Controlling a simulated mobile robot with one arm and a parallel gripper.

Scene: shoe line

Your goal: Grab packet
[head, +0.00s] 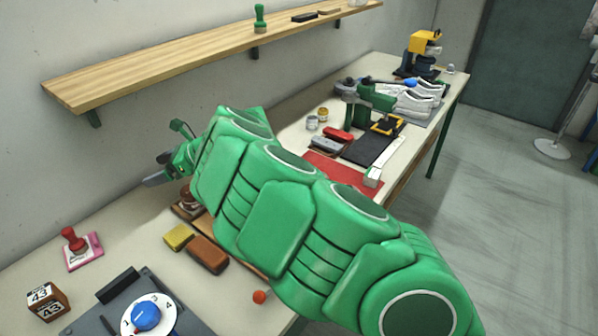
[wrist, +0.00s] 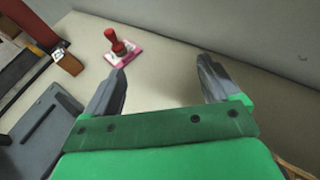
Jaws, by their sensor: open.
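I cannot make out for certain which thing is the packet. A small white block-like item (head: 373,177) stands at the right end of a red mat (head: 342,170) in the head view; it may be a box. My gripper (wrist: 163,68) is open and empty in the wrist view, with bare tabletop and wall beyond its fingers. In the head view my gripper (head: 160,170) is over the far side of the bench by the wall. My green arm hides part of the bench.
A red stamp (head: 74,240) stands on a pink pad (head: 84,252) at left; it also shows near the left finger in the wrist view (wrist: 118,46). Yellow (head: 178,237) and brown (head: 208,254) blocks lie beside my arm. A wooden shelf (head: 200,60) hangs above. White shoes (head: 415,103) sit at the far end.

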